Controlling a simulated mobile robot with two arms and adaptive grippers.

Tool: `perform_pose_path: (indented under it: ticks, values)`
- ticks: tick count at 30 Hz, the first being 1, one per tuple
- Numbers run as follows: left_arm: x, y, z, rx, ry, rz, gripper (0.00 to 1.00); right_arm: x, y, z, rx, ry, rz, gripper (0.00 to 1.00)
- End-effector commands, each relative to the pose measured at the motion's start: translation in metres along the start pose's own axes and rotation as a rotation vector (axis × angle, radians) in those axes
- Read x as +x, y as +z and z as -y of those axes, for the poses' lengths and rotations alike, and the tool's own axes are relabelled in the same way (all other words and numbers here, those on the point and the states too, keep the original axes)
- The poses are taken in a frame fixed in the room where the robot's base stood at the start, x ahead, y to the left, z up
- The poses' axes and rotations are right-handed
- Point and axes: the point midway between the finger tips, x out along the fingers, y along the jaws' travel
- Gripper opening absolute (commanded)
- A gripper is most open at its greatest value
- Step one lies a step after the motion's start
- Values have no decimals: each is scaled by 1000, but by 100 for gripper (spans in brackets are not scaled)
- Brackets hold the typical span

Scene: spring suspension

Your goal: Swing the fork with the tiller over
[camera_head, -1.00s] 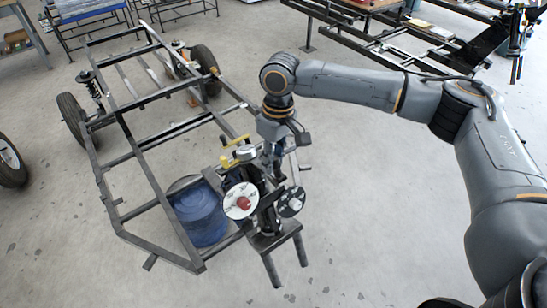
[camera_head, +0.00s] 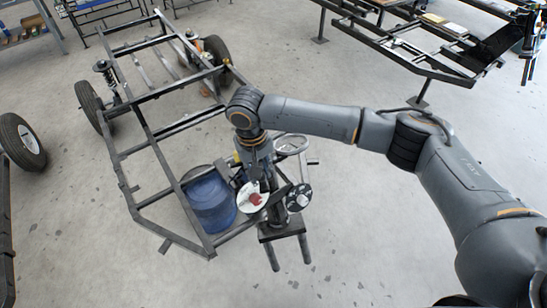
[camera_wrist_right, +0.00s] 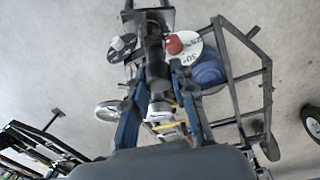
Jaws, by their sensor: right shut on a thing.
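The fork assembly stands at the front corner of a dark tube chassis. In the head view it has a black plate with two prongs (camera_head: 289,250), a white dial with a red knob (camera_head: 252,196) and a black-and-white disc (camera_head: 299,197). My right gripper (camera_head: 258,172) reaches down onto its top from behind. In the right wrist view its blue fingers (camera_wrist_right: 160,95) close around the tiller, a dark upright part (camera_wrist_right: 156,70), mostly hidden between them. A grey ring-shaped wheel (camera_head: 290,145) shows just behind my gripper. My left gripper is in neither view.
A blue drum (camera_head: 209,202) stands against the chassis (camera_head: 137,147), left of the dials. Another dark frame (camera_head: 425,60) stands at the back right. The floor right of the prongs is clear.

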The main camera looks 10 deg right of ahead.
Motion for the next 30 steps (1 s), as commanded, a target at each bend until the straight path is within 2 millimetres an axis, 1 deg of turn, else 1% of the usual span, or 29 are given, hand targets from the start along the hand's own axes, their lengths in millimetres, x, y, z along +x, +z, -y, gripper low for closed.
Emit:
perform_pose_path:
  ticks: [1, 3, 11, 16, 29, 30]
  values:
    - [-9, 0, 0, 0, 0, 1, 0, -4, -1, 7, 28, 10, 4, 0]
    - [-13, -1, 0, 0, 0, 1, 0, -2, -3, 14, 71, 27, 3, 0]
    - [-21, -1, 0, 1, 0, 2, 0, 3, -10, 30, 184, 74, 2, 0]
    - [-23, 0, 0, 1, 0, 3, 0, 5, -12, 34, 217, 89, 2, 0]
    - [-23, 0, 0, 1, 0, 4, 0, 6, -14, 34, 227, 93, 0, 0]
    - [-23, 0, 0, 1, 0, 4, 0, 6, -14, 34, 226, 93, 0, 29]
